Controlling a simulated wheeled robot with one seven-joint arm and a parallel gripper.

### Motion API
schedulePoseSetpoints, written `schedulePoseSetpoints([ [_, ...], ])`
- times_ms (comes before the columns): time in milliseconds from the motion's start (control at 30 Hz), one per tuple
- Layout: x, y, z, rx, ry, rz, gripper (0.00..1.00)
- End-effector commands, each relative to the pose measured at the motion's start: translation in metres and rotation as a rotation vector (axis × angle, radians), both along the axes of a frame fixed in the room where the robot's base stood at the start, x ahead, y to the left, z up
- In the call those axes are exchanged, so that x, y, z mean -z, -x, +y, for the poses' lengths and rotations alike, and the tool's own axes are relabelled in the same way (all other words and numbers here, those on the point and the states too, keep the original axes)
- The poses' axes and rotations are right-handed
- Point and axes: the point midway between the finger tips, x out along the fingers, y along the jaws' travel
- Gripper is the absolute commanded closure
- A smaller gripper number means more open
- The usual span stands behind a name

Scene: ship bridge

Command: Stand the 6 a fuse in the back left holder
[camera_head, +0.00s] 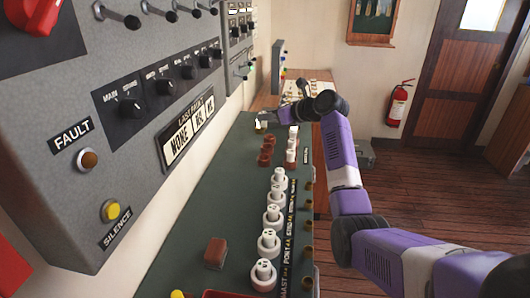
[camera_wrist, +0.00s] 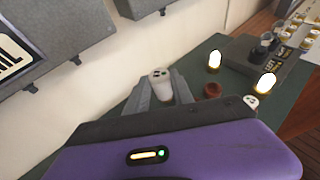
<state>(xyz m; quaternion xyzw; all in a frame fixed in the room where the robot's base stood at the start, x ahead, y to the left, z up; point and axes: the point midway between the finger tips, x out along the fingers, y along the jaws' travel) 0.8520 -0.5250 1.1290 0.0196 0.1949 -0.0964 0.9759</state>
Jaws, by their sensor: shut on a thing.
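My gripper (camera_head: 262,121) is over the far left part of the green bench. In the wrist view my gripper (camera_wrist: 161,88) is shut on a white cylindrical fuse (camera_wrist: 162,82), which looks roughly upright with dark marks on its top. Its rating cannot be read. The fuse's lower end is hidden, so I cannot tell whether it touches a holder. Empty reddish-brown round holders (camera_head: 267,147) stand in a column in front of the gripper. One brown holder (camera_wrist: 212,90) shows right of the fuse in the wrist view. White fuses stand in the right column (camera_head: 291,155).
The green bench top (camera_head: 190,240) carries a row of white round fittings (camera_head: 272,217) and a brown block (camera_head: 215,253). A grey panel wall (camera_head: 150,120) rises along the left. Two glowing lamps, one at the right (camera_wrist: 265,83), stand beyond the brown holder.

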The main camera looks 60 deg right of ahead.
Motion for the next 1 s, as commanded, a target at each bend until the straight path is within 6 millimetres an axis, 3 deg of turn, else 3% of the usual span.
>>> schedulePoseSetpoints([
  [100, 0.031, 0.001, 0.000, 0.001, -0.003, 0.002, 1.00],
  [300, 0.074, 0.000, 0.000, 0.000, -0.003, 0.002, 1.00],
  [633, 0.101, 0.000, 0.000, -0.001, 0.000, -0.001, 1.00],
  [900, 0.136, 0.000, 0.000, 0.000, 0.000, 0.000, 1.00],
  [1000, 0.139, 0.000, 0.000, 0.000, 0.000, 0.000, 1.00],
])
